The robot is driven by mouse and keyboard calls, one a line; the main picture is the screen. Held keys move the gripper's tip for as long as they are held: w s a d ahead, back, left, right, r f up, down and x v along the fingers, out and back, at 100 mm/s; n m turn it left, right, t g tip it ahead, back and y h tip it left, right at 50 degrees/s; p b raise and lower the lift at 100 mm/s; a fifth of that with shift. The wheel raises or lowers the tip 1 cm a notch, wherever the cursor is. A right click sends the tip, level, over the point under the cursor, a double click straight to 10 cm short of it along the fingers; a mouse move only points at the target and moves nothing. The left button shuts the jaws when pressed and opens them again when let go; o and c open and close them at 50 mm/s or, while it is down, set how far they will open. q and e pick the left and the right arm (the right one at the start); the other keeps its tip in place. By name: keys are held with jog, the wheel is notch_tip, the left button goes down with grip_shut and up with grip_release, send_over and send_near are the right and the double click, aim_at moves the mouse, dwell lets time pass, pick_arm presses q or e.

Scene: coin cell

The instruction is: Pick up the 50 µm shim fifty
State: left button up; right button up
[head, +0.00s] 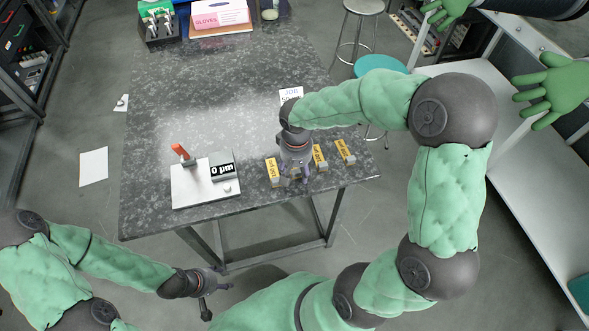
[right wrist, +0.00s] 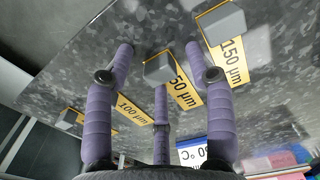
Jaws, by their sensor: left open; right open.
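A yellow label whose visible text reads 50 µm (right wrist: 184,86) lies on the table with a grey block (right wrist: 160,68) at its end, in the right wrist view. No separate thin shim can be made out there. My right gripper (head: 295,175) is open over this spot, and its purple fingers (right wrist: 160,55) stand apart around the block in the picture. Contact cannot be told. In the head view this label is mostly hidden under the gripper. My left gripper (head: 220,284) is open and empty, off the table's front edge.
A 150 µm label (head: 273,170) with its block lies left of my right gripper; a 100 µm label (head: 319,155) and another label (head: 345,149) lie right. A white plate (head: 185,193) bears a 0 µm display (head: 223,169).

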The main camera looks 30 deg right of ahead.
jog(key=c, duration=1)
jog(key=shift+r, duration=0.1)
jog(key=shift+c, duration=0.2)
